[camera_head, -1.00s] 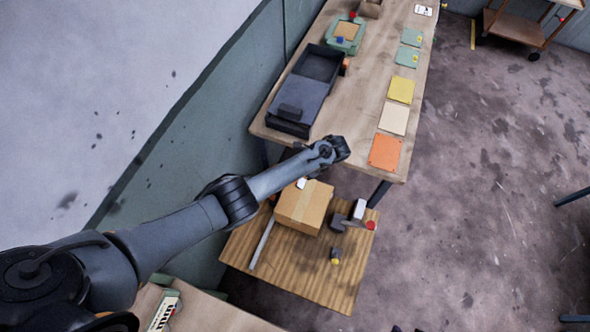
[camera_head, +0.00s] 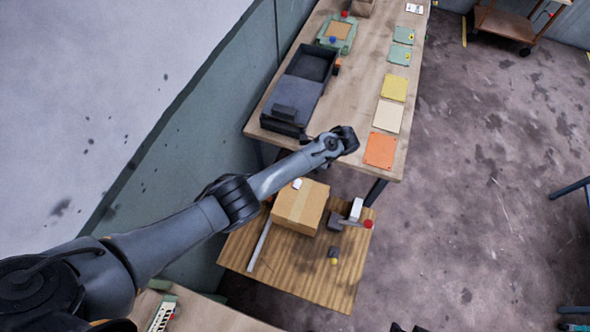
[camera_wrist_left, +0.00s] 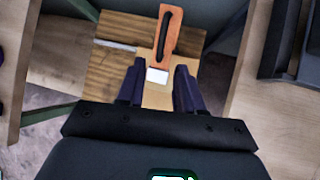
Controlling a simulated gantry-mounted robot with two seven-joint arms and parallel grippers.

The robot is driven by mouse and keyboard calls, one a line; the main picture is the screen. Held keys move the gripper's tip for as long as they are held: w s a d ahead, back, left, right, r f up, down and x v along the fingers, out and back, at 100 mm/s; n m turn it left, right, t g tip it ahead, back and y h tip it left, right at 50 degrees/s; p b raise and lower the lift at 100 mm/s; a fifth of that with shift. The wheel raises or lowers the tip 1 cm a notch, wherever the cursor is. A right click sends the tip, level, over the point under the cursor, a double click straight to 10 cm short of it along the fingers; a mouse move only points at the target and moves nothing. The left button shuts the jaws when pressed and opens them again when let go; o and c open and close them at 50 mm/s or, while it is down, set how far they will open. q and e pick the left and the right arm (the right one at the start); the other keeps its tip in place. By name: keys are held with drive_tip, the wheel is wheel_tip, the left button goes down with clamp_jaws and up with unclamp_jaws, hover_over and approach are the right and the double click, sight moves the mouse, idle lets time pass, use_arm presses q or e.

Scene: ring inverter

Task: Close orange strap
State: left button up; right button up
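The orange strap (camera_wrist_left: 165,45), a flat loop with a long dark slot, shows in the left wrist view just beyond the fingertips. Its lower end lies near the gap between them; I cannot tell whether it touches a finger. My left gripper (camera_wrist_left: 160,69) is open, its two dark fingers apart with nothing clearly between them. In the head view my left gripper (camera_head: 346,140) is a dark shape by the near end of the long workbench, and the strap cannot be made out there. My right gripper is not clearly in view.
The long workbench (camera_head: 360,95) carries a dark tray (camera_head: 305,75) and coloured sheets, including an orange one (camera_head: 380,151). A lower wooden table (camera_head: 290,275) holds a cardboard box (camera_head: 300,206) and a small clamp-like device (camera_head: 353,213). Floor to the right is largely clear.

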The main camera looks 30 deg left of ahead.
use_arm(q)
drive_tip(key=v, duration=0.5)
drive_tip(key=shift+w+d+r+b, duration=0.1)
drive_tip(key=shift+d+r+b, duration=0.05)
drive_tip(key=shift+b, duration=0.2)
